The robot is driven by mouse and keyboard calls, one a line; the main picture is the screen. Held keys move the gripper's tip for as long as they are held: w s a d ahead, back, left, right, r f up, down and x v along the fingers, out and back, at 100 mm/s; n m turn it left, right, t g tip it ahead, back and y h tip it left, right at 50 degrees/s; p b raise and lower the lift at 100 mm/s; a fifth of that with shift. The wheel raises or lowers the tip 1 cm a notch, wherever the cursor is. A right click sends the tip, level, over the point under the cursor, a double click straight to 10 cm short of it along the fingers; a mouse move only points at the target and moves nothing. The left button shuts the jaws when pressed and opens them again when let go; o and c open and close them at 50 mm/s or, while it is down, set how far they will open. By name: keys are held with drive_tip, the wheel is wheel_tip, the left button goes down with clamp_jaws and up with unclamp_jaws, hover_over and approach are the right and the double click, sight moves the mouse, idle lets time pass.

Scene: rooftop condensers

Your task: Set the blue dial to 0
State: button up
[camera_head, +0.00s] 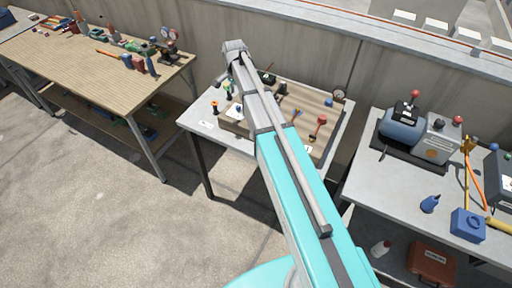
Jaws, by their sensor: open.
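A small blue round part (328,102) sits on the wooden board (318,90) on the middle table, towards its right side. Another small dark blue part shows on a white plate (233,112) at the board's left. Which of these is the blue dial, and what it reads, is too small to tell. My gripper (220,82) is at the end of my arm, over the left back of the middle table. It is open, seen small and partly hidden by my wrist. It appears apart from both blue parts. My arm hides the middle of the board.
Red-topped levers (320,120) and small knobs stand on the board. An orange-and-black part (214,106) stands left of it. A wooden workbench (110,60) with tools is at left. A grey table (365,190) with a blue-grey machine (402,126) is at right. Floor at lower left is clear.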

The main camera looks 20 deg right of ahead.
sight(238, 106)
drive_tip(key=shift+r+p, duration=3.05)
drive_tip(key=shift+r, duration=0.35)
drive_tip(key=s+f+n+b, duration=0.6)
drive_tip(key=s, duration=0.7)
drive_tip(key=s+f+n+b, duration=0.6)
drive_tip(key=s+f+b, duration=0.1)
drive_tip(key=s, duration=0.6)
drive_tip(key=shift+d, duration=0.2)
drive_tip(key=shift+c, duration=0.6)
drive_tip(key=shift+d, duration=0.1)
